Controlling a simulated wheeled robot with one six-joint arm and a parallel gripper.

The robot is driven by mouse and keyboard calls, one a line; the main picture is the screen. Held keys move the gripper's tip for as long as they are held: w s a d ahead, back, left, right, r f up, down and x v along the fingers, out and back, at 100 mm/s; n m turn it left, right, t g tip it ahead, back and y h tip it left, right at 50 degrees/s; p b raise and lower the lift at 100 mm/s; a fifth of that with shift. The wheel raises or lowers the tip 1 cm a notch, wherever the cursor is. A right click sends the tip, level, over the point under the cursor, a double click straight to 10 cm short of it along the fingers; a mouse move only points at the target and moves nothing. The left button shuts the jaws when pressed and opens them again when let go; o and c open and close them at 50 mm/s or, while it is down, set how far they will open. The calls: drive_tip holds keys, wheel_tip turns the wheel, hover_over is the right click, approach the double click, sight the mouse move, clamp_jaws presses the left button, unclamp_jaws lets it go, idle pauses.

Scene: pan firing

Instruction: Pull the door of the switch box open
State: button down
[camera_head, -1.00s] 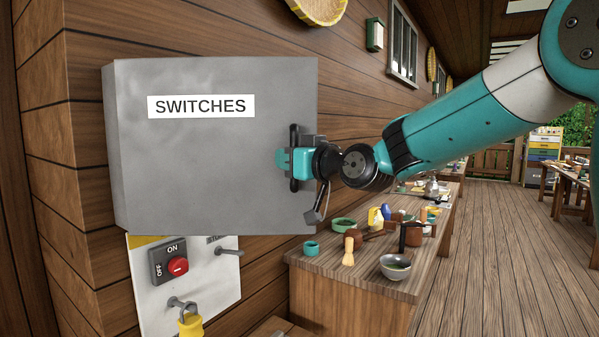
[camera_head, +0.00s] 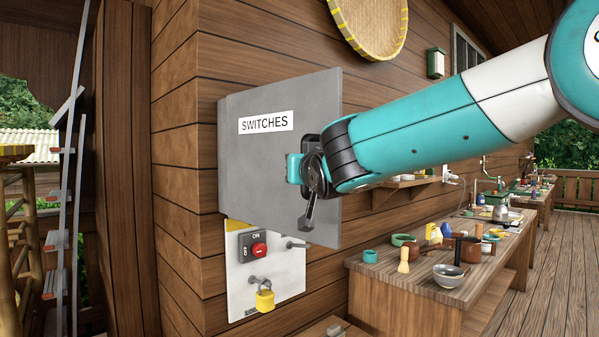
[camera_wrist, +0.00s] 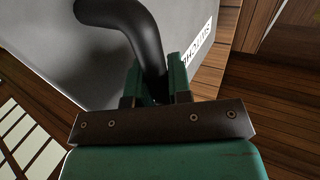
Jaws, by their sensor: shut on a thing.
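The grey switch box door (camera_head: 240,160), labelled SWITCHES, is on the wooden wall in the head view. Its right edge stands out from the wall, so it is partly open, swung from its left side. The box's inside is hidden behind it. My gripper (camera_head: 299,168) is shut on the dark handle near the door's right edge. In the wrist view, the green fingers of my gripper (camera_wrist: 160,85) close around the curved black handle (camera_wrist: 146,35), with the grey door (camera_wrist: 60,50) behind it.
Below the box, a white panel (camera_head: 238,290) carries a red ON/OFF switch (camera_head: 258,249) and a yellow padlock (camera_head: 265,299). A wooden workbench (camera_head: 395,290) with bowls and pots stands to the right. The deck (camera_head: 545,275) at the far right is clear.

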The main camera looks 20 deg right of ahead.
drive_tip(key=shift+s+a, duration=0.15)
drive_tip(key=shift+a, duration=0.15)
drive_tip(key=shift+d+f, duration=0.1)
drive_tip(key=c, duration=1.3)
unclamp_jaws()
drive_tip(key=shift+c, duration=0.2)
drive_tip(key=shift+s, duration=0.1)
drive_tip(key=shift+s+a+b, duration=0.2)
drive_tip(key=shift+s+b, duration=0.1)
drive_tip(key=shift+s, duration=0.05)
drive_tip(key=s+a+p, duration=0.2)
drive_tip(key=s, duration=1.4)
drive_tip(key=shift+s+a, duration=0.15)
drive_tip(key=shift+a, duration=0.1)
